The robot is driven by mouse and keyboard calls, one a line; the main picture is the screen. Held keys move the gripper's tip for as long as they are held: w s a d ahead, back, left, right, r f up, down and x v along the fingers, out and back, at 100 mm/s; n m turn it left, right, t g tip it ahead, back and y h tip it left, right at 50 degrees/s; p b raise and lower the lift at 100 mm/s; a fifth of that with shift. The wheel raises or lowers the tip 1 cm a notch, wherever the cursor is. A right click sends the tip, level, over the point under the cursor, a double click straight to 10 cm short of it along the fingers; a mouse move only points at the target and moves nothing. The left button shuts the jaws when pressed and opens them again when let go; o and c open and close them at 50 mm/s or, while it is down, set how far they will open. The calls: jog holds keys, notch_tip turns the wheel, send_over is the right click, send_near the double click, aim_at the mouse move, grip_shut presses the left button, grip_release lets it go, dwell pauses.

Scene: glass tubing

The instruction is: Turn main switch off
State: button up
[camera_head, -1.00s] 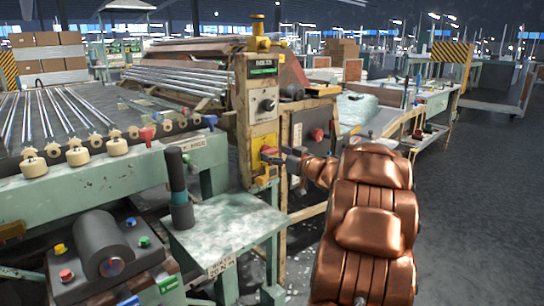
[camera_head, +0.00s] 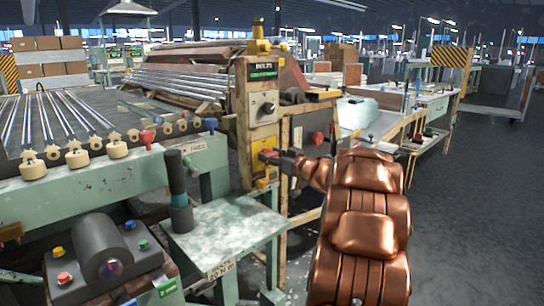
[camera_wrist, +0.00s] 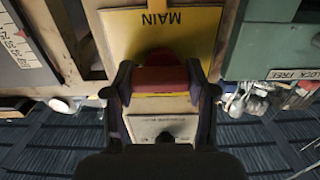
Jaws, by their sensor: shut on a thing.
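The main switch has a red handle (camera_wrist: 160,79) in front of a yellow plate (camera_wrist: 185,42), whose word MAIN reads upside down in the wrist view. My gripper (camera_wrist: 160,88) is shut on the red handle, with one dark finger on each side of it. In the head view, my gripper (camera_head: 280,158) is at the lower part of the beige control column (camera_head: 243,122), where a bit of the red handle (camera_head: 265,155) shows. The fingers and arm hide part of the switch there.
A panel with a black knob (camera_head: 267,107) is above the switch. A pale green shelf (camera_head: 222,228) juts out to the lower left. Glass tubes (camera_head: 45,115) lie on the machine at left. Open floor (camera_head: 470,220) is on the right.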

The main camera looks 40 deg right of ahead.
jog(key=shift+c, duration=1.1)
jog(key=n, duration=0.3)
jog(key=shift+n+p, duration=0.4)
jog(key=n+b, duration=0.1)
jog(key=n, duration=0.3)
jog(key=shift+a+n, duration=0.1)
jog(key=shift+n, duration=0.2)
jog(key=n+b, duration=0.2)
jog(key=n, duration=0.2)
jog(key=shift+n, duration=0.3)
jog(key=shift+a+n+b, duration=0.1)
jog(key=shift+n+b, duration=1.4)
jog(key=shift+n, duration=1)
